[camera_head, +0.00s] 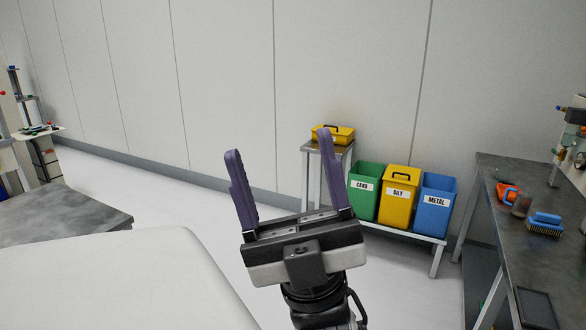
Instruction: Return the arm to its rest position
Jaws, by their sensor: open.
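My gripper (284,168) is in the lower middle of the head view, pointing up in the picture. Its two purple fingers are spread wide apart with nothing between them. The dark and grey palm and the wrist below it show, and the rest of the arm runs out of the bottom edge. The gripper appears clear of the things around it. No stator housing is visible.
Green (364,190), yellow (397,194) and blue (436,204) bins stand on a low bench behind. A yellow toolbox (333,134) sits on a stand. A workbench (497,205) with a brush (545,222) is right; a grey table (75,214) is left. Open floor lies between.

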